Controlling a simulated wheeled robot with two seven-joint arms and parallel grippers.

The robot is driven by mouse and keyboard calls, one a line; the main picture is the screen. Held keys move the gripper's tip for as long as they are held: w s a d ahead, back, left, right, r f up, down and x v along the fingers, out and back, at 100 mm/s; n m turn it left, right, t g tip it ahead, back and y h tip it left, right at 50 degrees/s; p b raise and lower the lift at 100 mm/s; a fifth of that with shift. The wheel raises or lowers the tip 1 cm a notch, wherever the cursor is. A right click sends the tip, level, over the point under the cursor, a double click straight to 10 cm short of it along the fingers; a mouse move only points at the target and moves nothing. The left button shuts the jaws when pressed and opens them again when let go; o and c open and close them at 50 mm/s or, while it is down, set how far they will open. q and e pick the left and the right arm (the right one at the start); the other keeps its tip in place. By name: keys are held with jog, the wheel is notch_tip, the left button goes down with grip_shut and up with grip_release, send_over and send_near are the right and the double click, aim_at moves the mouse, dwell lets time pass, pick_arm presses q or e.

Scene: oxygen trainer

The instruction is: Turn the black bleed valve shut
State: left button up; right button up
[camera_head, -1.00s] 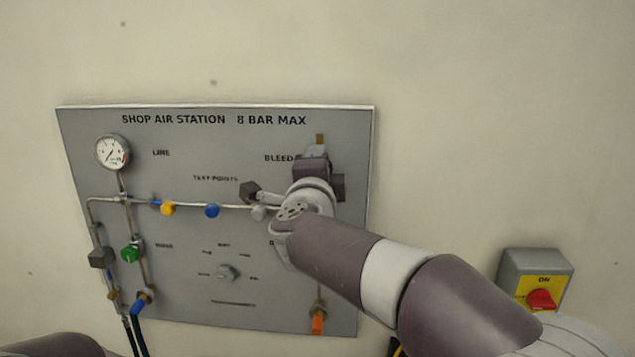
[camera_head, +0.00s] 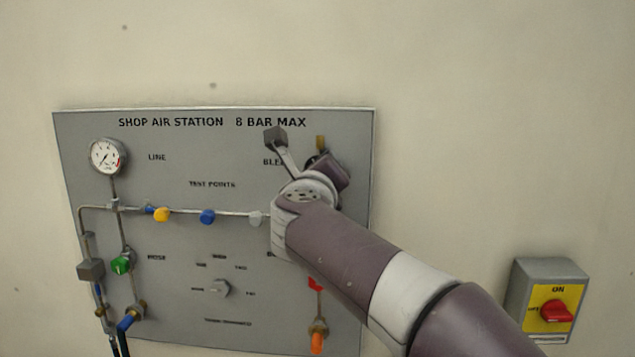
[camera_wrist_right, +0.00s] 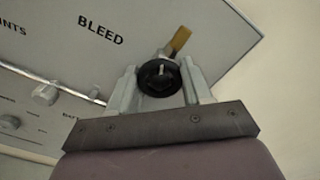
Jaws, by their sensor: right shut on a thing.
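The black bleed valve (camera_wrist_right: 160,77) is a round knob with a pale mark, under the BLEED label in the right wrist view. My right gripper (camera_wrist_right: 161,82) has a finger on each side of it and is shut on it. A brass outlet (camera_wrist_right: 178,40) sticks out just beyond the knob. In the head view my right gripper (camera_head: 318,162) is at the panel's upper right, tilted, and my wrist hides most of the valve. My left gripper is not in view.
The grey panel (camera_head: 180,300) carries a pressure gauge (camera_head: 107,157), blue and yellow test points, a green knob (camera_head: 121,265) and an orange fitting (camera_head: 317,342). A yellow switch box with a red knob (camera_head: 556,311) is on the wall to the right. The wall between is clear.

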jog(key=m+b, duration=0.1)
jog(key=m, duration=0.2)
jog(key=shift+f+b, duration=0.1)
jog(key=shift+b, duration=0.25)
jog(key=shift+m+b, duration=0.4)
jog(key=shift+m, duration=0.5)
jog(key=shift+w+f+m, duration=0.1)
jog(key=shift+f+m, duration=0.05)
jog(key=shift+m, duration=0.15)
jog(key=o, duration=1)
jog(key=shift+o, duration=0.2)
jog(key=s+a+b, duration=0.1)
jog(key=s+b, duration=0.3)
jog(key=s, duration=0.8)
jog(key=shift+s, duration=0.35)
